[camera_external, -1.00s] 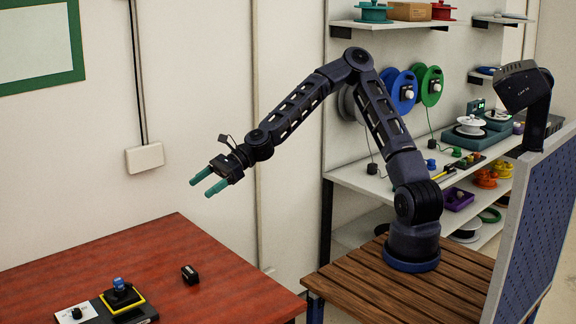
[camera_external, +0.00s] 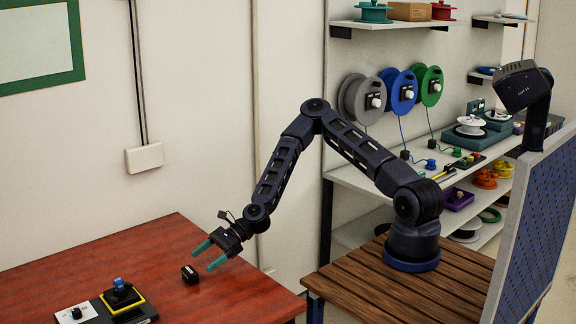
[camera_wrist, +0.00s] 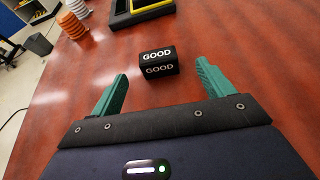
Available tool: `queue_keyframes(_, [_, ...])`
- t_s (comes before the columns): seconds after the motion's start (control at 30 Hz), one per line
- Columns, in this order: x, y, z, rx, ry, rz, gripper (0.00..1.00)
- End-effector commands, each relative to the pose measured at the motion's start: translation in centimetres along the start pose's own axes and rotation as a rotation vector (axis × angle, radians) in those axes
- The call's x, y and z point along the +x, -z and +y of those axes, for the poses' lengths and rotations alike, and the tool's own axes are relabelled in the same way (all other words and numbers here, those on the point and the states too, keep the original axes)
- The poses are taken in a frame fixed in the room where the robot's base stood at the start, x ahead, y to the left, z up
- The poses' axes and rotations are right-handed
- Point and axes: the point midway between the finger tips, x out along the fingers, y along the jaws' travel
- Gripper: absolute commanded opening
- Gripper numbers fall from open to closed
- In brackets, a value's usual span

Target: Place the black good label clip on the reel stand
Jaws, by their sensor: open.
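The black label clip (camera_external: 190,275) lies on the red table. In the wrist view the clip (camera_wrist: 158,62) shows white "GOOD" lettering on two faces and sits ahead of my fingers, roughly centred between them. My gripper (camera_external: 203,256) is open and empty, with teal fingers just above the table and close to the clip. The wrist view shows the same gripper (camera_wrist: 162,85) with its fingers spread wider than the clip and not touching it. The reel stand may be the black base with a yellow frame (camera_external: 122,299) and a blue-topped post; I cannot tell for sure.
A white card (camera_external: 76,313) lies at the table's front left. The wrist view shows orange (camera_wrist: 72,25) and whitish ribbed stacks near the table's edge and a dark bin (camera_wrist: 38,44) beyond it. Shelves (camera_external: 350,180) with coloured reels stand behind my arm. The red table right of the clip is clear.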

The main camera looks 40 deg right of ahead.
Motion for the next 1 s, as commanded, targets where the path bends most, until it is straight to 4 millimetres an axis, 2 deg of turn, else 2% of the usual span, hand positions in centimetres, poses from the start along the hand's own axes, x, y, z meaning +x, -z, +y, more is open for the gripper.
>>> queue_keyframes(0.2, [2.8, 0.0, 0.1, -0.001, -0.001, 0.0, 0.8])
queue_keyframes(0.47, [4.1, -0.1, 0.1, -0.001, 0.0, 0.0, 0.8])
queue_keyframes(0.8, [7.9, -0.2, 0.4, -0.001, 0.0, -0.001, 0.8])
queue_keyframes(1.0, [8.9, -0.1, 0.3, 0.0, 0.001, 0.0, 0.8])
